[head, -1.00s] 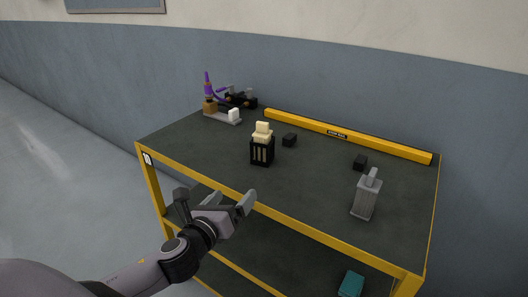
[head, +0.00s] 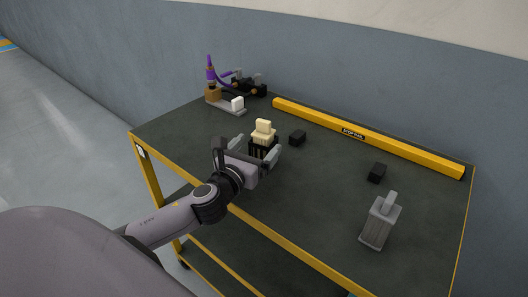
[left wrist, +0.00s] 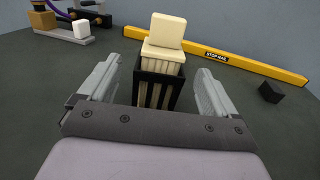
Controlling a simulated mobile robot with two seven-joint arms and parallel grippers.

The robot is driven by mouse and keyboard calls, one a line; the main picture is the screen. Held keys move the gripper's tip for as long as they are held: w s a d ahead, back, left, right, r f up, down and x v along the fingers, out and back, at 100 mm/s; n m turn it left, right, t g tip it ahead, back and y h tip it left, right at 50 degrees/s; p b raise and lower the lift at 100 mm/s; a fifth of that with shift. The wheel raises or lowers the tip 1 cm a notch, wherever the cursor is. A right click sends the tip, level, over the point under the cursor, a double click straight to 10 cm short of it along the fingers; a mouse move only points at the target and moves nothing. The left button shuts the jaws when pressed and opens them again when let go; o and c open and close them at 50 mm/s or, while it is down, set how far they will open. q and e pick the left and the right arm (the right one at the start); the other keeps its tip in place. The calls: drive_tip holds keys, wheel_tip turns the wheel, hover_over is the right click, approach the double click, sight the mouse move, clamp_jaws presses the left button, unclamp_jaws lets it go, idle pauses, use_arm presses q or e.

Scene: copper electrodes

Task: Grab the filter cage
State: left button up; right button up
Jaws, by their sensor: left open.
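The black slatted cage (head: 263,145) with a stepped cream block (head: 263,129) in it stands upright on the dark table top; I take this as the filter cage. It also shows in the middle of the left wrist view (left wrist: 158,88). My left gripper (head: 256,150) is open at the cage. In the left wrist view its fingers (left wrist: 157,78) lie on either side of the cage, with a gap visible on both sides. The cage's lower part is partly hidden by my gripper in the head view. My right gripper is not in view.
A yellow stop rail (head: 365,137) runs along the back edge. Small black blocks (head: 297,138) (head: 377,173) stand before it. A purple-and-brown apparatus (head: 212,80) is at the far left. The table's front-right middle is clear.

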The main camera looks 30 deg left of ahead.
use_arm(q)
drive_tip(key=shift+w+a, duration=0.15)
drive_tip(key=shift+w, duration=0.9)
drive_tip(key=shift+w+a, duration=0.15)
drive_tip(key=shift+w, duration=0.9)
drive_tip(key=c, duration=1.2)
drive_tip(key=shift+r, duration=0.1)
